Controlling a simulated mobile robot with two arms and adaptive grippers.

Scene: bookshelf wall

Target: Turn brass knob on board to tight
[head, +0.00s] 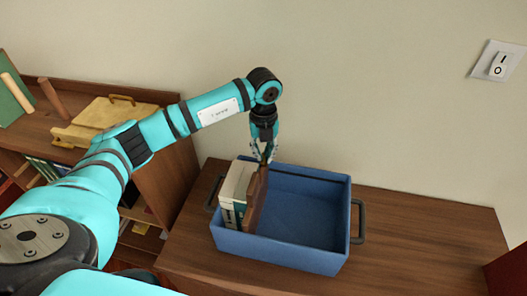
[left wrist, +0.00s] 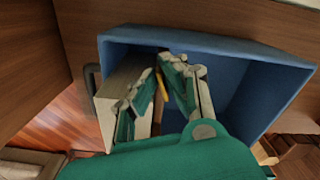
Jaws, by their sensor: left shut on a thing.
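A brown wooden board (head: 256,203) stands on edge, slightly tilted, in the left part of the blue bin (head: 296,259). My left gripper (head: 263,157) reaches down from above to the top of the board. In the left wrist view, its fingers (left wrist: 162,74) are on either side of a small brass-coloured piece, the knob (left wrist: 161,87), at the board's upper end. The gripper is shut on it. The fingers hide most of the knob, and its turned position cannot be read. My right gripper is not in view.
A white box or book (head: 236,184) stands beside the board's left side in the bin. The bin's right half is empty. It has dark side handles (head: 358,222) and sits on a wooden cabinet (head: 420,235). A bookshelf is at left; a switch (head: 498,64) is on the wall.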

